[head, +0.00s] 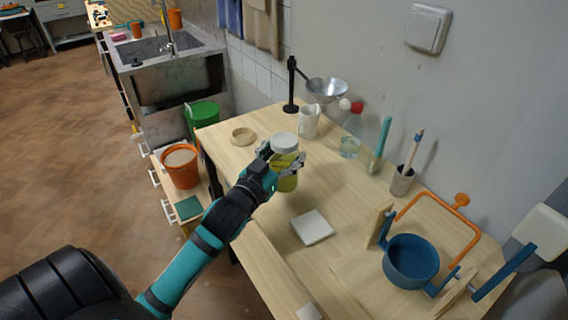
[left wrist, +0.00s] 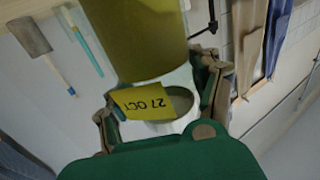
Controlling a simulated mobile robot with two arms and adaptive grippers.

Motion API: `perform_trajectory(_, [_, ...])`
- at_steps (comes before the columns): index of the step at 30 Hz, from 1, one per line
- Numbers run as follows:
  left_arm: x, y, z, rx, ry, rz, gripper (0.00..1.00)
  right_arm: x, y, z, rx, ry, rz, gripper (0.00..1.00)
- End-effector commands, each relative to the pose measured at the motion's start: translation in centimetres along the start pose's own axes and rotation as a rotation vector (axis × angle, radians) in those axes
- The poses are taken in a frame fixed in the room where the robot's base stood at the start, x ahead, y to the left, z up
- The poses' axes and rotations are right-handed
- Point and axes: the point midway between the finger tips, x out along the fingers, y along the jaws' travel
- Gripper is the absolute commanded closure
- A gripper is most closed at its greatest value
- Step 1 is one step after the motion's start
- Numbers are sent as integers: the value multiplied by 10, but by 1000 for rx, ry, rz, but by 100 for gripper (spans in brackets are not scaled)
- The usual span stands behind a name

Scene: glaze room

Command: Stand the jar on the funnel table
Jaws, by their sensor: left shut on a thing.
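The jar (head: 287,184) has a pale lid and yellow-green contents. My left gripper (head: 284,160) is shut around its upper part, and the jar is upright over the wooden funnel table (head: 345,205). I cannot tell whether its base touches the tabletop. In the left wrist view the jar (left wrist: 140,40) fills the space between the fingers (left wrist: 165,95), with a yellow "27 OCT" label showing upside down. A metal funnel (head: 327,87) hangs from a black stand at the table's back. My right gripper is not in view.
Near the jar are a white mug (head: 309,122), a round tan disc (head: 243,136), a glass of water (head: 349,148) and a white tile (head: 312,227). A blue pot (head: 410,262) stands front right. An orange bucket (head: 181,167) is left of the table.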

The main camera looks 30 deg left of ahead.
Motion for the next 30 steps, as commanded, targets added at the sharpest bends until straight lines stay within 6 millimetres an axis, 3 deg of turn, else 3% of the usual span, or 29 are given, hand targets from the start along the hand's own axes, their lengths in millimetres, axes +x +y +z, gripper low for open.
perform_trajectory(10, [2,-1,32,-1,6,1,93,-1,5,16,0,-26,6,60])
perform_trajectory(22, [2,0,36,0,7,2,93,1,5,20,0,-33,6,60])
perform_trajectory(23, [1,-1,38,-1,1,1,31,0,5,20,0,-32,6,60])
perform_trajectory(28, [1,-1,38,0,1,1,10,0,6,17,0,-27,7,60])
perform_trajectory(30, [1,-1,38,0,1,1,10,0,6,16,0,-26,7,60])
